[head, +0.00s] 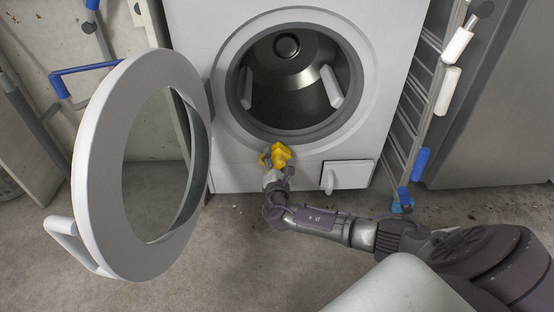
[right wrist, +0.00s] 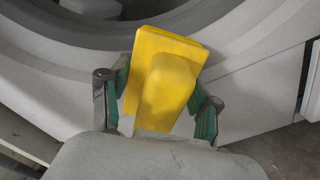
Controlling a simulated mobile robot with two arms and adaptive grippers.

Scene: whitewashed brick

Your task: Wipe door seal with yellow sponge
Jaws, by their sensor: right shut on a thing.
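The yellow sponge (head: 281,154) is in my right gripper (head: 270,160), at the lower edge of the washing machine's round opening. The right wrist view shows the sponge (right wrist: 165,80) between the two green-padded fingers of the right gripper (right wrist: 160,100), which is shut on it. The grey door seal (head: 300,135) rings the open drum. In the wrist view the grey ring (right wrist: 60,45) lies just beyond the sponge; I cannot tell whether they touch. The round door (head: 100,165) stands swung open to the left. My left gripper is not in view.
The white washing machine (head: 390,60) has a small panel (head: 347,174) at its lower right. A drying rack (head: 405,130) with blue and white parts stands on the right. The door's handle (head: 72,245) juts out at left. Bare concrete floor (head: 235,255) lies in front.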

